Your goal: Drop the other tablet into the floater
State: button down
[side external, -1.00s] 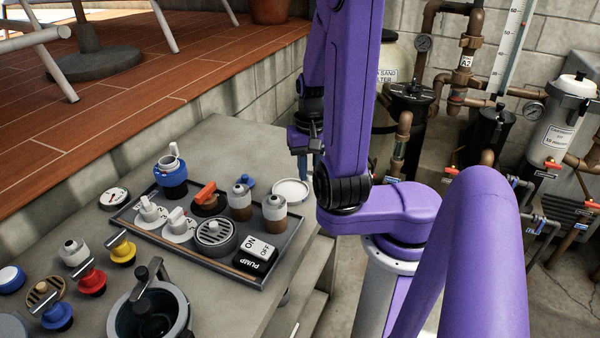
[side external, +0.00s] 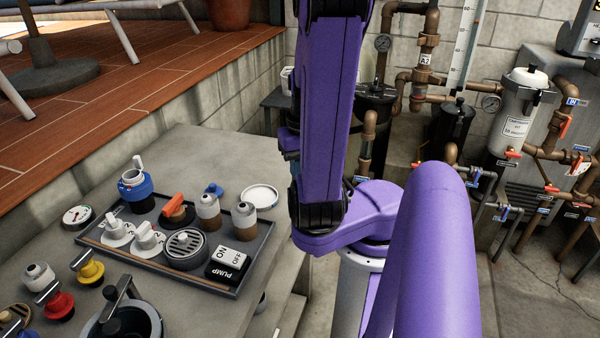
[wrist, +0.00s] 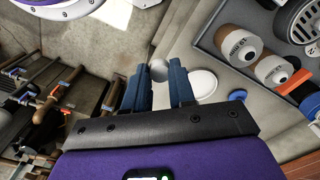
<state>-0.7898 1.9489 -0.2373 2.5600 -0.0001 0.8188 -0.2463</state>
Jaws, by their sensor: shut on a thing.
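My gripper (wrist: 158,88) has blue fingers shut on a small pale round piece, the tablet (wrist: 158,70), at their tips in the wrist view. In the side external view my arm hides the fingertips and the tablet. A blue-collared vessel with a white upright part, apparently the floater (side external: 135,188), stands at the back left of the tray, well left of my gripper.
The dark tray (side external: 262,252) holds brown-and-white bottles (side external: 208,212), numbered white knobs (side external: 118,230), an orange-handled valve (side external: 176,212) and a pump switch (side external: 230,262). A gauge (side external: 77,215) and coloured valves stand left of it. The counter's back (side external: 190,150) is clear.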

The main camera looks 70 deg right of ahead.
dwell(0.3)
jog(key=w+d+r+n, duration=0.2)
jog(key=w+d+n, duration=0.1)
jog(key=w, duration=0.8)
jog(key=w+d+r+n, duration=0.2)
jog(key=w+d+n, duration=0.1)
jog(key=w, duration=0.8)
jog(key=w+a+f+n, duration=0.2)
jog(key=w+a, duration=0.4)
jog(key=w, duration=0.4)
jog(key=w+a+f+n, duration=0.3)
jog(key=w+a, duration=0.3)
jog(key=w, duration=0.4)
jog(key=shift+w+n, duration=0.35)
jog(key=shift+n, duration=0.15)
jog(key=shift+a+f, duration=0.1)
jog(key=shift+f, duration=0.3)
jog(key=c, duration=0.9)
grip_release()
